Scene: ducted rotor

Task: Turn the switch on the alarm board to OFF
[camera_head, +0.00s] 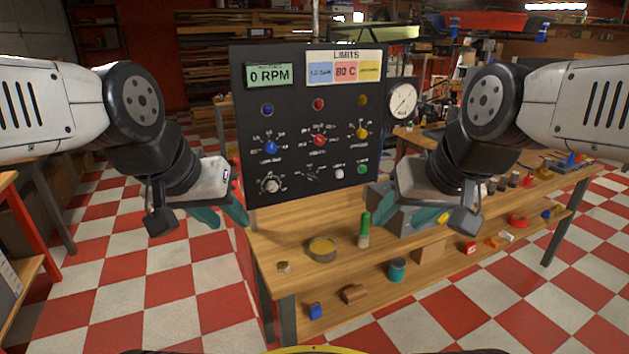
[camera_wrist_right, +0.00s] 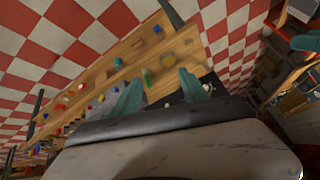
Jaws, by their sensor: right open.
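A black upright board (camera_head: 300,105) stands on the wooden bench in the head view, with a green "0 RPM" display (camera_head: 269,75) and a "LIMITS" placard (camera_head: 345,68). Its middle row has a blue knob (camera_head: 271,147), a red knob (camera_head: 319,140) and a yellow knob (camera_head: 362,133). Its bottom row has a pale dial knob (camera_head: 272,185), a small dark switch (camera_head: 312,174), a white knob (camera_head: 339,173) and a green button (camera_head: 362,169). Small labels are unreadable. My left gripper (camera_head: 228,222) is open, left of the board. My right gripper (camera_head: 422,222) is open and empty, right of it.
A round gauge (camera_head: 402,100) stands at the board's right edge. A green-capped bottle (camera_head: 364,230), a round tin (camera_head: 322,249) and a teal spool (camera_head: 397,270) are on the bench and its lower shelf. Checkered floor (camera_head: 150,290) lies open to the left.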

